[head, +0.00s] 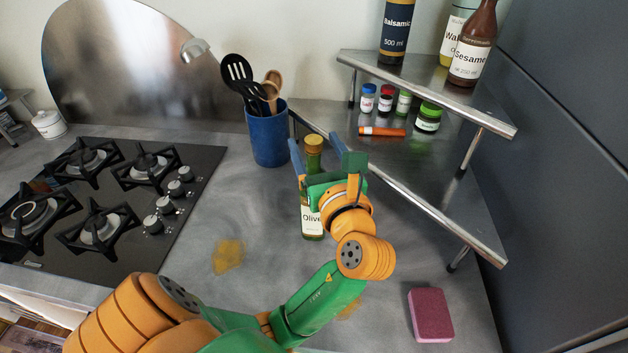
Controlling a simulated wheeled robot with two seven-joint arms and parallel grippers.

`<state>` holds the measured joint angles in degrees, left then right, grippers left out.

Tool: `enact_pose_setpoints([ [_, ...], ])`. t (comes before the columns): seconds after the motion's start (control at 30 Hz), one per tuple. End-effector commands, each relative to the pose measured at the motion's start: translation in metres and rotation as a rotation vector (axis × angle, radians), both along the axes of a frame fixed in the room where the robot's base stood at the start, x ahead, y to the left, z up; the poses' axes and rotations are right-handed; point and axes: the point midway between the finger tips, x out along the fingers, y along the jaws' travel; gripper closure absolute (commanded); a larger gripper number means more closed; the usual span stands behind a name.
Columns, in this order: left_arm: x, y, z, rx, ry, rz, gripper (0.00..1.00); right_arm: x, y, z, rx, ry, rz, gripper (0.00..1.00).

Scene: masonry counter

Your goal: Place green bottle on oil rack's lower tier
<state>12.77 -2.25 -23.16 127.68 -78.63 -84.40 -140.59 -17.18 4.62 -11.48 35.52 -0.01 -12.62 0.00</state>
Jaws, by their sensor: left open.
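The green bottle (312,222), with an "Olive" label and a yellowish cap, stands upright on the counter in the middle of the head view. My left gripper (325,150) is open, with its two fingers to either side of the bottle's upper part. The gripper and wrist hide part of the bottle, and I cannot tell whether a finger touches it. The oil rack (395,190) stands in the corner at the right. Its lower tier holds several small jars and an orange tube (382,131) toward the back; its front part is bare. My right gripper is not in view.
The rack's upper tier (420,82) carries a balsamic bottle (396,30), a sesame bottle (474,45) and another bottle. A blue utensil pot (268,135) stands left of the rack. A gas hob (110,195) is at left, a pink sponge (431,314) at lower right.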

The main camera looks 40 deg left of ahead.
Motion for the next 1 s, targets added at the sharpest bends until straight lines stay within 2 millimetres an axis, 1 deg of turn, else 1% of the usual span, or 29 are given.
enact_pose_setpoints([
  [0.03, 0.0031, 0.0048, -0.0009, 0.002, -0.003, 0.001, 0.23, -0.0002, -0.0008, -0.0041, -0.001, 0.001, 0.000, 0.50],
  [0.1, 0.0053, 0.0078, 0.0008, 0.000, -0.001, 0.000, 0.23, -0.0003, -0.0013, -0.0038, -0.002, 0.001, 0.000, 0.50],
  [0.27, 0.0055, 0.0077, 0.0020, 0.000, 0.000, -0.001, 0.23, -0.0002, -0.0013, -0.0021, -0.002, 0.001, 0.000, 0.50],
  [0.37, 0.0054, 0.0076, 0.0019, 0.000, 0.000, 0.000, 0.47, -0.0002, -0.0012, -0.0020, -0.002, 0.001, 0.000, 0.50],
  [0.4, 0.0054, 0.0076, 0.0019, 0.000, 0.000, 0.000, 0.58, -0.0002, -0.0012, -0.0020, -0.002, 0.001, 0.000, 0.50],
  [0.47, 0.0053, 0.0075, 0.0018, 0.000, 0.000, 0.000, 0.74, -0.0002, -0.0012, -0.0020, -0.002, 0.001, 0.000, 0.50],
  [0.5, 0.0053, 0.0075, 0.0018, 0.000, 0.000, 0.000, 0.85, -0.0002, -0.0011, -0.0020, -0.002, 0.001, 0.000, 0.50],
  [0.57, 0.0053, 0.0075, 0.0018, -0.001, 0.001, 0.000, 1.00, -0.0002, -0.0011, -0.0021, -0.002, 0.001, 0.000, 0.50],
  [1.0, 0.0053, 0.0074, 0.0017, 0.000, 0.000, 0.000, 1.00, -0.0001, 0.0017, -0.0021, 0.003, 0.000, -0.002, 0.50],
])
